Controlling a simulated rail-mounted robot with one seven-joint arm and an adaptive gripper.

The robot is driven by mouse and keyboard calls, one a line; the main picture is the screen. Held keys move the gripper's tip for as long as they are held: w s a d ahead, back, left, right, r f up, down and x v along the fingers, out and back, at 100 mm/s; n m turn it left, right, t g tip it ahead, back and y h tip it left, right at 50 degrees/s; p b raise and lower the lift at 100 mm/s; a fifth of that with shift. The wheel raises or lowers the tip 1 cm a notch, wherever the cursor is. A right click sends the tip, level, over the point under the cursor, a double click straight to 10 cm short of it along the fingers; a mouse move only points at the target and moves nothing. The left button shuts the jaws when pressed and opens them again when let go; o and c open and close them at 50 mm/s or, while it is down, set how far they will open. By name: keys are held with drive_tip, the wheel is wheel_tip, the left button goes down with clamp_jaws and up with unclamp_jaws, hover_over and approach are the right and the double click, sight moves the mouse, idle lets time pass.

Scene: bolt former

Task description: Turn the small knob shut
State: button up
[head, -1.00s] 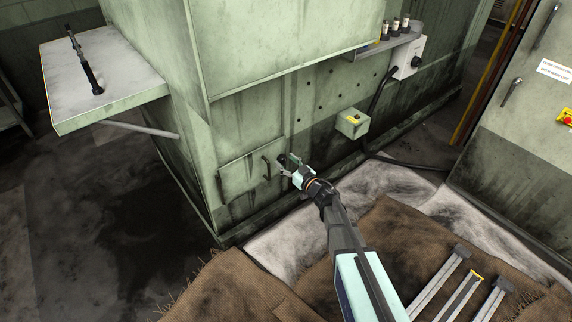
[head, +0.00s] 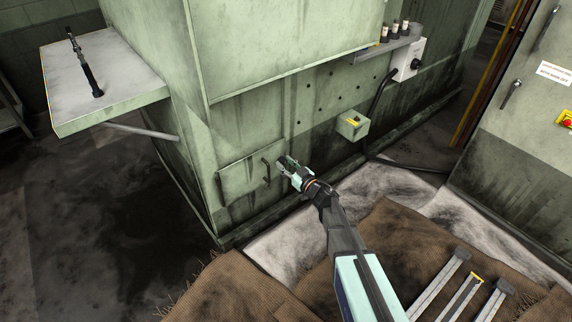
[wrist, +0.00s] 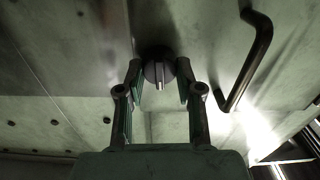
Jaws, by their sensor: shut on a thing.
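The small knob (wrist: 158,73) is dark and round, with a paler raised bar that runs up and down in the wrist view. It sits on the green machine panel. My gripper (wrist: 160,70) has one finger on each side of it and is shut on it. In the head view my gripper (head: 284,160) is at the machine's lower front, just right of a small door, and its fingers hide most of the knob.
A dark bent handle (wrist: 248,62) stands close to the right of my gripper in the wrist view. It belongs to the small door (head: 244,180). A green box with a yellow top (head: 352,124) is on the panel farther right.

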drive_tip(key=n, duration=0.4)
drive_tip(key=shift+n+p, duration=0.3)
drive_tip(key=shift+p, duration=0.05)
drive_tip(key=n, duration=0.4)
drive_tip(key=shift+a+f+b, duration=0.1)
drive_tip(key=shift+f+b, duration=0.05)
drive_tip(key=shift+b, duration=0.25)
drive_tip(key=n+b, duration=0.2)
drive_tip(key=n, duration=0.3)
drive_tip(key=shift+s+f, duration=0.1)
drive_tip(key=shift+n+b, duration=0.95)
drive_tip(key=shift+n, duration=0.95)
drive_tip(key=o, duration=1.1)
drive_tip(key=shift+o, duration=0.2)
